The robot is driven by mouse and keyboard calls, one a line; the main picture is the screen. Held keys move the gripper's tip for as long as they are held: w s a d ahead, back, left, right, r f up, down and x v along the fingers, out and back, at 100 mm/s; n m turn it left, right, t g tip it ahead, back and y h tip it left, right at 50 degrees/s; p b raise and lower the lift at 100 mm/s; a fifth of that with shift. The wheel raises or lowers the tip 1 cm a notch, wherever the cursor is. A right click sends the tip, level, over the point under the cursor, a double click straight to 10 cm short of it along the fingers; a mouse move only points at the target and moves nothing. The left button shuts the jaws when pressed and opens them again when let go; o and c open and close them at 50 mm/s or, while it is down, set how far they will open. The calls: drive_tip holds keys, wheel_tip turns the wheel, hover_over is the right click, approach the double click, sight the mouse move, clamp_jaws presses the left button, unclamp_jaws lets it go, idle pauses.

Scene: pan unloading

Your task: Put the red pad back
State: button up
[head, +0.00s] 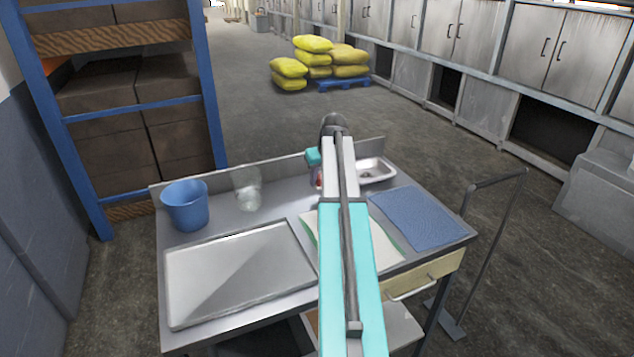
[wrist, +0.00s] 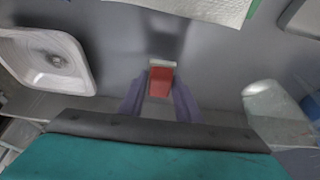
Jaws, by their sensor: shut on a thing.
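The red pad (wrist: 160,82) is a small red block with a pale strip along its upper edge in the wrist view. My gripper (wrist: 159,92) has its two purple fingers on either side of it and is shut on it. The pad is over the grey metal worktop; I cannot tell whether it touches the surface. In the head view my arm hides most of the gripper, and a small reddish patch (head: 317,179) shows just left of the arm, near the back of the table.
A sink (head: 374,171) is right of the arm, with a blue mat (head: 418,217) in front. A white sheet with a green edge (head: 392,243) lies partly under the arm. A metal tray (head: 240,275), blue bucket (head: 185,208) and clear glass container (head: 247,188) stand left.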

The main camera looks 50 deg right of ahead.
sight(317, 183)
drive_tip(key=shift+w+d, duration=0.1)
drive_tip(key=shift+w, duration=0.35)
drive_tip(key=shift+w+d+f+p, duration=0.15)
drive_tip(key=shift+w+p, duration=0.2)
drive_tip(key=shift+w, duration=0.4)
drive_tip(key=shift+s+f+p, duration=0.1)
drive_tip(key=shift+f+p, duration=0.4)
drive_tip(key=shift+f, duration=1.2)
drive_tip(key=shift+f, duration=0.15)
drive_tip(key=o, duration=1.2)
drive_tip(key=shift+r, duration=0.2)
drive_tip(key=b+v, duration=0.2)
drive_tip(key=v, duration=1)
